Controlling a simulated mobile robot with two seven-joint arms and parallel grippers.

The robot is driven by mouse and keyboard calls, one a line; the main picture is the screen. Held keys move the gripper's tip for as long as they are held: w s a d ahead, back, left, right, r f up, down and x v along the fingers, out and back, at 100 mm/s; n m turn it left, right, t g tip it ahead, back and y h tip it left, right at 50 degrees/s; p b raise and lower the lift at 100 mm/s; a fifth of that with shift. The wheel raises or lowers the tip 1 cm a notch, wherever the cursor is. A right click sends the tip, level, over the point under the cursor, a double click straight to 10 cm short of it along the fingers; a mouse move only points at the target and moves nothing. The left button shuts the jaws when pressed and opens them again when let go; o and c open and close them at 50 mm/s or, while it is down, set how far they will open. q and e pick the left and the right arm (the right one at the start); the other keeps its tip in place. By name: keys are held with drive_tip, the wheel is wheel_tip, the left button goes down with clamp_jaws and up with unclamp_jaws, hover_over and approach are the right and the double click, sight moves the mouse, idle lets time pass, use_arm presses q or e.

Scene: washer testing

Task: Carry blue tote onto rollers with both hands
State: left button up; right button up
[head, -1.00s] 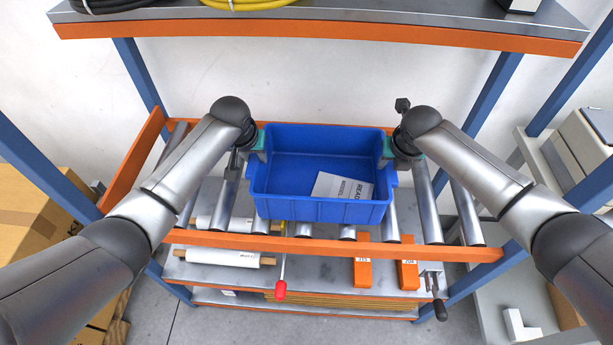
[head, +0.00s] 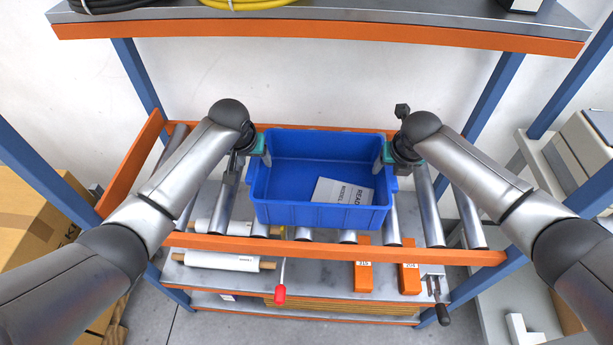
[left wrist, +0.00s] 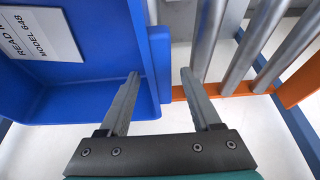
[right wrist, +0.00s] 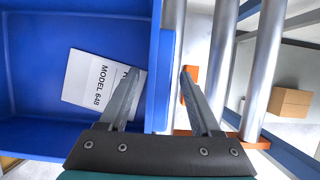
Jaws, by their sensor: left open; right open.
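The blue tote (head: 320,214) sits upright on the metal rollers (head: 424,205) of the orange-edged shelf. A white printed card (head: 343,191) lies inside it. My left gripper (left wrist: 160,85) is open at the tote's left side wall, one finger inside the wall and one outside. My right gripper (right wrist: 160,85) is open at the right side wall, also with a finger on each side. In the head view the fingertips are mostly hidden by the wrists and the tote's rim.
An orange front rail (head: 330,247) and a left end guard (head: 132,165) border the rollers. An upper shelf (head: 330,28) hangs above. Below are white rolls (head: 222,261) and orange boxes (head: 409,279). A cardboard box (head: 40,215) stands at left. Rollers are free on both sides of the tote.

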use_arm(q)
drive_tip(key=v, duration=1.1)
use_arm(e)
drive_tip(key=v, duration=1.2)
